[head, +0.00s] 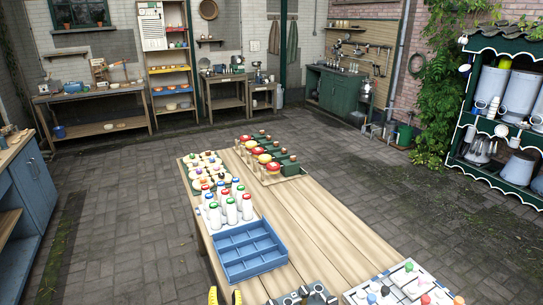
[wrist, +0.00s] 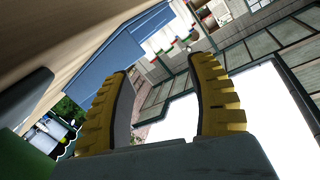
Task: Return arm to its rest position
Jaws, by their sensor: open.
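My gripper (head: 225,297) shows at the bottom edge of the head view, as two yellow fingertips with a gap between them. It is near the left edge of the long wooden table (head: 308,234), close to the near side of a blue divided crate (head: 250,267). In the wrist view my gripper (wrist: 165,82) is open, with its two yellow ribbed fingers apart and nothing between them. The wrist view is tilted. A blue shape there (wrist: 105,65), behind the left finger, looks like the crate. Most of my arm is outside the head view.
White bottles (head: 231,211) with coloured caps stand behind the crate. A tray of red and yellow items (head: 263,156) lies at the table's far end. A white board (head: 405,288) with coloured pieces is at the near right. The table's middle right and the paved floor (head: 380,175) are clear.

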